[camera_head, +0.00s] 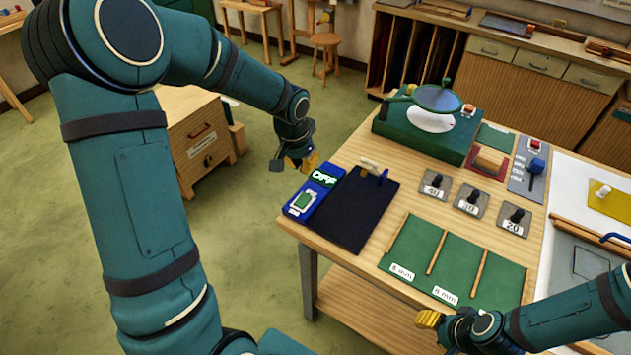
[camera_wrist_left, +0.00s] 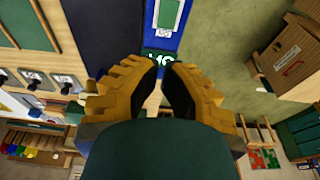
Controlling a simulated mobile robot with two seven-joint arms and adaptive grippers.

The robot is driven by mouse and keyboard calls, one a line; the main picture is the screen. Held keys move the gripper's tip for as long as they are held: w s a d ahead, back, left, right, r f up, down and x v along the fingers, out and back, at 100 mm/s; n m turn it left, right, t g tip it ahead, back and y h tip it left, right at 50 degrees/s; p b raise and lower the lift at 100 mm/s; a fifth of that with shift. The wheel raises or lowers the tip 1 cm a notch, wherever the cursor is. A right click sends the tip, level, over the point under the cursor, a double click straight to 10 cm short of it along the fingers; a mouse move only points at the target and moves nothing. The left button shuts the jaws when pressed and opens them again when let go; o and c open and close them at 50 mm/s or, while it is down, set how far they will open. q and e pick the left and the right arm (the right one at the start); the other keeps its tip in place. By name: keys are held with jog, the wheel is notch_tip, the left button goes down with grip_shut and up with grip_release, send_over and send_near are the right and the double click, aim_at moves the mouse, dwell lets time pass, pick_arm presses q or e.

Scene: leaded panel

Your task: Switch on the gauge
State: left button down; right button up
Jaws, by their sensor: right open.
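The blue gauge (camera_head: 313,193) lies at the left edge of the bench, with a green display reading OFF and a white-framed green panel at its near end. It also shows in the left wrist view (camera_wrist_left: 165,41), where its lettering is partly hidden by my fingers. My left gripper (camera_head: 301,163) hangs above and just beyond the gauge's far end, apart from it as far as I can tell. Its yellow fingers (camera_wrist_left: 158,72) are parted with nothing between them. My right gripper (camera_head: 428,320) is open and empty by the bench's near edge.
A dark mat (camera_head: 355,212) with a wooden-handled tool (camera_head: 372,168) lies right of the gauge. Weights marked 40, 30 and 20 (camera_head: 470,203), a green slotted board (camera_head: 455,258) and a green stand with a round glass (camera_head: 437,98) occupy the bench. A wooden cabinet (camera_head: 192,135) stands left.

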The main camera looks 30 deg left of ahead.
pick_arm(q)
jog(key=shift+w, duration=0.1)
jog(key=shift+s, duration=0.2)
send_near(311, 196)
jog(key=f, duration=0.2)
jog(key=w+f, duration=0.1)
jog(key=f, duration=0.5)
jog(key=shift+w+a, duration=0.1)
jog(key=shift+w, duration=0.15)
jog(key=shift+f, duration=0.1)
